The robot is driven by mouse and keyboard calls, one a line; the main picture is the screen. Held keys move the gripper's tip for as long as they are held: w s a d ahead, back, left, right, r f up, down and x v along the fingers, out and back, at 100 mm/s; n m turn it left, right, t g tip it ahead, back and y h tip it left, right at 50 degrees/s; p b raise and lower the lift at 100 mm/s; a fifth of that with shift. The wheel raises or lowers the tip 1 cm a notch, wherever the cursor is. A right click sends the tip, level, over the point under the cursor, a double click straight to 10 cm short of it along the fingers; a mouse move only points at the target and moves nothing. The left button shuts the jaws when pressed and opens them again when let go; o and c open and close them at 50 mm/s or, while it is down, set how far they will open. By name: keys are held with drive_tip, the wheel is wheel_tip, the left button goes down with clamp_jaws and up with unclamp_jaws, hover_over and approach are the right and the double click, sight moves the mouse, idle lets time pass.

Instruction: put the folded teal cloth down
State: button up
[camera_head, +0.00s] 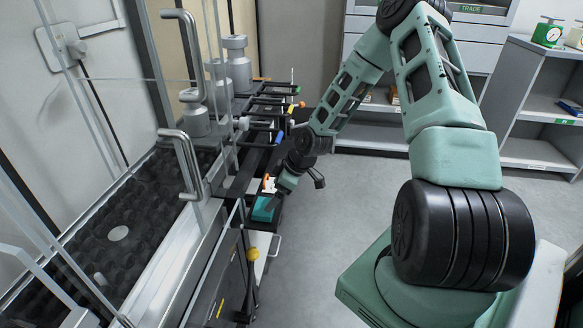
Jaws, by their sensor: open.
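The folded teal cloth (265,208) is a small flat teal block on the dark ledge at the front of the bench, near the centre of the picture. My gripper (292,186) is open, just above and to the right of the cloth. One dark finger sticks out to the right, clear of everything. The other side of the gripper is close to the cloth; I cannot tell whether it touches. A small white and orange item (269,183) shows right behind the cloth, beside my gripper.
A glass-fronted cabinet with metal handles (184,160) stands at the left, with large grey weights (237,65) at its back. A rack of dark bars with coloured ends (275,105) runs behind the cloth. Grey floor (360,205) is open to the right. Shelves (535,110) stand at the far right.

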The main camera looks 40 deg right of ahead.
drive_tip(key=p+v, duration=0.2)
drive_tip(key=v, duration=0.8)
drive_tip(key=shift+r, duration=0.3)
drive_tip(key=shift+s, duration=0.1)
